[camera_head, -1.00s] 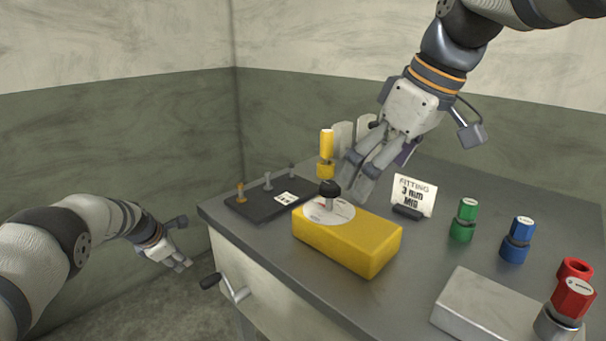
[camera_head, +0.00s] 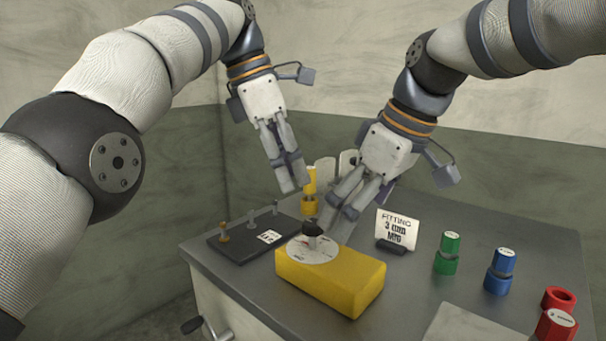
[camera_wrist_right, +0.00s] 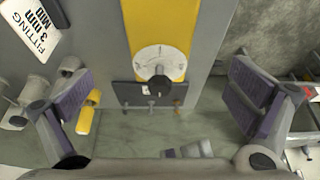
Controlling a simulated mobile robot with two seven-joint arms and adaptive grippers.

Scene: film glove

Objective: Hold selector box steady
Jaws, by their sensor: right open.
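The selector box is a yellow block (camera_head: 335,281) with a white dial and a black knob (camera_head: 312,229) on top. It rests on the grey bench, and it also shows in the right wrist view (camera_wrist_right: 158,25). My right gripper (camera_head: 343,210) is open above and behind the box, pointing down. In the right wrist view its pads stand wide apart, with the knob seen between them and nothing held. My left gripper (camera_head: 294,187) hangs over the back of the bench, up and left of the box. Its fingers look close together, and their gap is unclear.
A dark plate with small levers (camera_head: 240,240) lies left of the box. A yellow fitting (camera_head: 310,190) stands behind. A sign card (camera_head: 396,229), green (camera_head: 447,252), blue (camera_head: 499,270) and red (camera_head: 555,328) fittings stand right.

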